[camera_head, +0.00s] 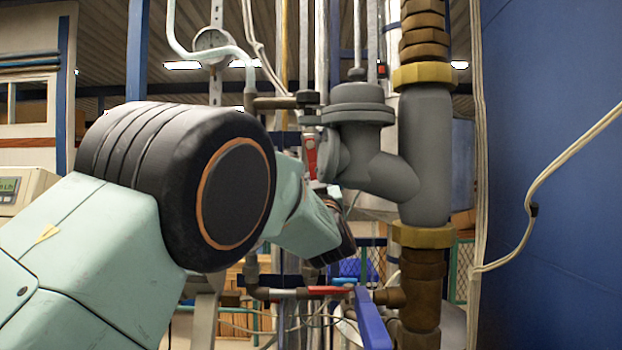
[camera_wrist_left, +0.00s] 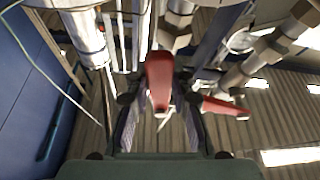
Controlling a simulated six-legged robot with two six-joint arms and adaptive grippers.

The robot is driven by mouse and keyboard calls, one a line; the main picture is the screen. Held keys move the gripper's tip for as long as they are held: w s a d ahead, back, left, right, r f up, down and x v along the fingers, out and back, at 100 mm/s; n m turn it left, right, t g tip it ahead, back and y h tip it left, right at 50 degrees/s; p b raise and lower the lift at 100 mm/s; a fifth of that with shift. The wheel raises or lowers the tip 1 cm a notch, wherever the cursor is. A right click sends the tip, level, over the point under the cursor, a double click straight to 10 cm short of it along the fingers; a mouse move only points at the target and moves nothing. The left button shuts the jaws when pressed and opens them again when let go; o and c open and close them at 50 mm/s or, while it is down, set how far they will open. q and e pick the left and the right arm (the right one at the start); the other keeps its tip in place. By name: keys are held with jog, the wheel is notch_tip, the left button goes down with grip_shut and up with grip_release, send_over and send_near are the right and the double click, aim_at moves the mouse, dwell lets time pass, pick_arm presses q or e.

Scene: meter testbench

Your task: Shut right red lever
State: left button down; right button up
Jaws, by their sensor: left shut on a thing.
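My left gripper (camera_wrist_left: 160,118) is shut on a red lever (camera_wrist_left: 160,80), which stands between its two dark fingers in the left wrist view. A second red lever (camera_wrist_left: 222,107) sticks out just right of the fingers there. In the head view my left arm reaches in from the left, and its thick wrist hides most of the hand. An upright red lever (camera_head: 310,155) shows beside the grey valve body there, and another red lever (camera_head: 318,290) lies level lower down. I cannot tell which of these the fingers hold. My right gripper is not in view.
A grey valve body (camera_head: 360,120) joins a thick vertical pipe (camera_head: 425,150) with brass nuts. A blue lever (camera_head: 372,320) juts forward below. A round gauge (camera_head: 210,42) is at upper left. A loose cable (camera_head: 540,190) hangs before the blue wall (camera_head: 560,90) at right.

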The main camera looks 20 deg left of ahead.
pick_arm(q)
jog(key=shift+w+d+r+n+g+y+p, duration=0.1)
jog(key=shift+w+d+n+g+y+p, duration=0.1)
jog(key=shift+d+n+y+p, duration=0.4)
jog(key=shift+w+d+r+n+g+y+p, duration=0.1)
jog(key=shift+n+g+y, duration=0.15)
jog(key=shift+n, duration=0.65)
jog(key=c, duration=1.6)
grip_release()
jog(key=shift+f, duration=0.1)
jog(key=o, duration=0.5)
jog(key=shift+w+f, duration=0.1)
jog(key=shift+w, duration=0.05)
jog(key=shift+c, duration=0.2)
jog(key=shift+s+r, duration=0.2)
jog(key=shift+s, duration=0.05)
